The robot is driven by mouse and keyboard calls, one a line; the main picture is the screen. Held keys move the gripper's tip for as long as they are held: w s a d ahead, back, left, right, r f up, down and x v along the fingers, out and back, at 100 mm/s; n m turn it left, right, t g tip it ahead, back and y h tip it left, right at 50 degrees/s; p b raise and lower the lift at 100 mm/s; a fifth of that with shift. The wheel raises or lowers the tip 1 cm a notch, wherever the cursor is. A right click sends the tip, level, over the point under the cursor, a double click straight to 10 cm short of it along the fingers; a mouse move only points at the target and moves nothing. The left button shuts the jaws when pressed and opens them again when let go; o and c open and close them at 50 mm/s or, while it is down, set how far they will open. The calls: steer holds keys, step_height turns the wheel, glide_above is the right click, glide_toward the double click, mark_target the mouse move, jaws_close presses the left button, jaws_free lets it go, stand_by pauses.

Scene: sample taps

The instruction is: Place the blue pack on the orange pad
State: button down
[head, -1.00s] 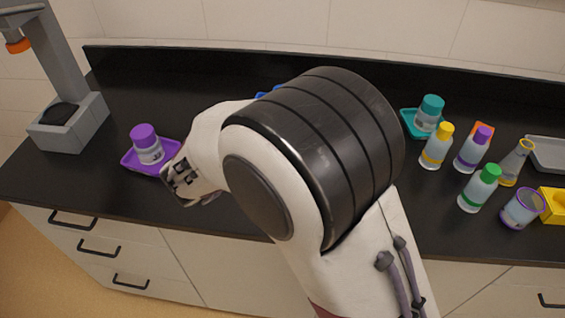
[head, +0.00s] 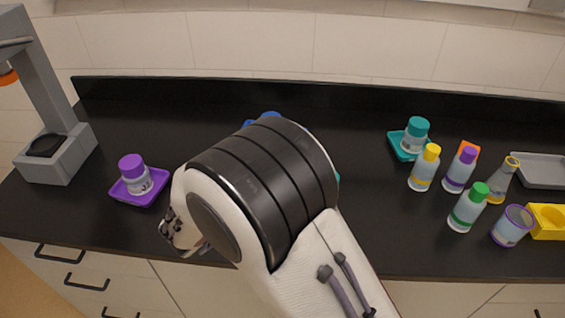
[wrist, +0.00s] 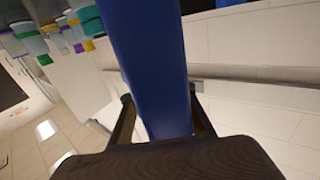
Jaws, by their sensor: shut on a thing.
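The blue pack (wrist: 150,60) fills the middle of the wrist view as a long flat blue shape. My gripper (wrist: 163,118) is shut on it, with one dark finger on each side. In the head view my gripper (head: 172,230) is near the counter's front edge, in front of the purple tray; my arm hides much of it, and I cannot make out the pack there. A small orange patch (head: 468,146) shows behind a purple-capped bottle at the right; I cannot tell whether it is the orange pad.
A purple-capped jar (head: 135,175) stands on a purple tray (head: 140,200). Several bottles, a teal tray (head: 397,147), a grey tray (head: 540,172) and a yellow block (head: 550,222) crowd the right. A blue-capped item (head: 270,115) is partly behind my arm.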

steer(key=shift+f, duration=1.95)
steer(key=c, duration=1.6)
jaws_free()
steer(key=shift+r, duration=0.2)
steer(key=shift+v, duration=6)
steer(key=shift+w, duration=0.1)
